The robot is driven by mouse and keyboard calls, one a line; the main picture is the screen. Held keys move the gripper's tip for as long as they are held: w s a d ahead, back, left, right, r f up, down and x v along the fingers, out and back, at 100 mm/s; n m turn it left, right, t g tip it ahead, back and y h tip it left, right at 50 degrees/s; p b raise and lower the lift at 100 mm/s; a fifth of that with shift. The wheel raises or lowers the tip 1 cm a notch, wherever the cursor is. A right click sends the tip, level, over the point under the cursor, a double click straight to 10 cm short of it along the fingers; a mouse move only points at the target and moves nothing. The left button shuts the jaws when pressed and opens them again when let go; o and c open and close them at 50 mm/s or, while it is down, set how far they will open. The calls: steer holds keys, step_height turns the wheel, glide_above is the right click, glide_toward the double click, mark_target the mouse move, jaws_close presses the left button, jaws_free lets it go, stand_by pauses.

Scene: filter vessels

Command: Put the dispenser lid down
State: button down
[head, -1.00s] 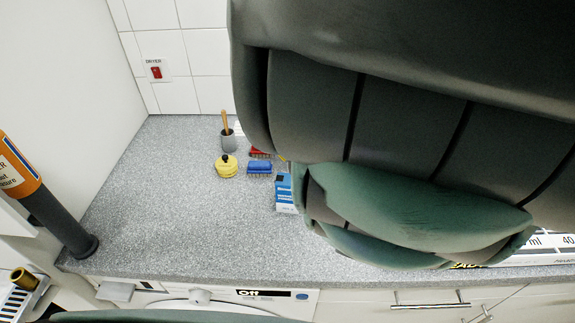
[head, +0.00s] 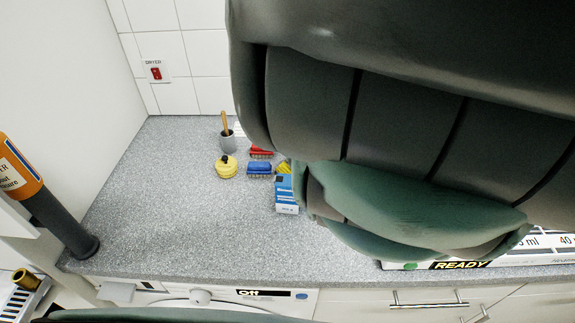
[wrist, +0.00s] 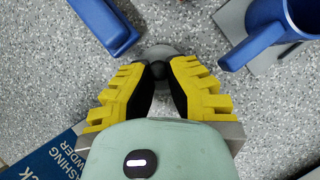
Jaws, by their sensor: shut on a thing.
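In the wrist view my gripper (wrist: 160,78) has its two yellow ridged fingers with black pads closed on the small dark knob of the dispenser lid (wrist: 160,51). The lid is a grey round disc, mostly hidden behind the fingers, over the speckled counter. I cannot tell whether it touches the counter. In the head view my dark arm hides the lid and most or all of my gripper.
A blue jug (wrist: 262,40) stands close right of the fingers; a blue rounded object (wrist: 103,22) lies upper left. A blue powder box (wrist: 45,158) is lower left.

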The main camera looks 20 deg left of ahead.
steer(key=shift+f, duration=0.1)
steer(key=c, duration=1.1)
jaws_free()
steer(key=shift+c, duration=0.2)
